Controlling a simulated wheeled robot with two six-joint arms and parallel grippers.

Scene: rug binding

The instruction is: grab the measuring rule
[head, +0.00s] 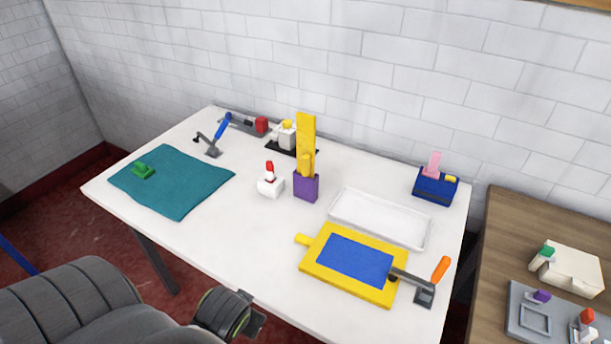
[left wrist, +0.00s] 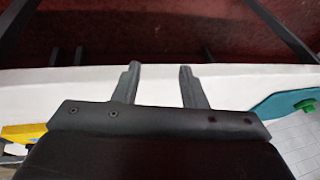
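A tall flat yellow piece (head: 307,135), which looks like the measuring rule, stands upright in a purple holder (head: 306,187) near the middle of the white table. A shorter yellow piece shows in front of it. Any markings are too small to see. My left gripper (head: 254,314) is low at the table's front edge, well apart from the holder. In the left wrist view its two fingers (left wrist: 158,82) are spread with nothing between them. My right gripper is in neither view.
A teal mat (head: 190,190) with a green block lies left. A white block with a red knob (head: 270,184) stands just left of the holder. A white tray (head: 382,217) and a yellow-blue board (head: 320,272) lie right. The front middle of the table is clear.

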